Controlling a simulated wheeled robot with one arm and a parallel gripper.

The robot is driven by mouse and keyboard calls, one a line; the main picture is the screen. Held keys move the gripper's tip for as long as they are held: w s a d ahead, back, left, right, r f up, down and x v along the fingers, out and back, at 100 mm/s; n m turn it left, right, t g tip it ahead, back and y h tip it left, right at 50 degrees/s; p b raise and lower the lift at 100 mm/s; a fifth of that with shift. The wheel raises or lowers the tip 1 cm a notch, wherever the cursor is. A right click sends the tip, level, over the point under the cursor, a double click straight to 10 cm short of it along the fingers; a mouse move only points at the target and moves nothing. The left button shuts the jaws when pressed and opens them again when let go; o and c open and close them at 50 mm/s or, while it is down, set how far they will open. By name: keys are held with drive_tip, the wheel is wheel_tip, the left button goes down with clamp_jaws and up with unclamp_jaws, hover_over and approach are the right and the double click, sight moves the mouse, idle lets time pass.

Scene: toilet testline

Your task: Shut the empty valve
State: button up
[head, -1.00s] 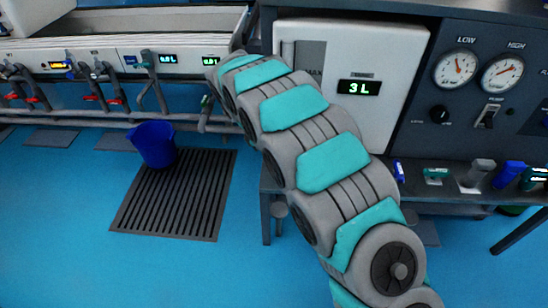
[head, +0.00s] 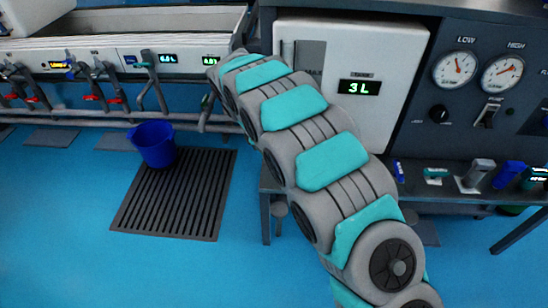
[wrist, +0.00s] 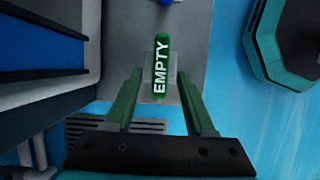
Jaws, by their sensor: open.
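The empty valve handle (wrist: 161,66) is green with white letters reading EMPTY. It shows upright in the wrist view, at the top middle. My gripper (wrist: 159,80) has two green fingers spread apart, one on each side of the lower part of the handle. A gap shows on both sides, and I see no contact. In the head view my gripper is hidden behind my own arm, and I cannot make out the handle clearly there.
A white tank panel (head: 399,49) with a 3 L display stands behind my arm. A blue bucket (head: 153,145) stands on a dark floor grate (head: 171,210). The blue floor (head: 60,230) at left is clear.

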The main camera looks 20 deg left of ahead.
drive_tip(key=v, duration=0.7)
drive_tip(key=shift+r, duration=0.35)
drive_tip(key=shift+a, duration=0.15)
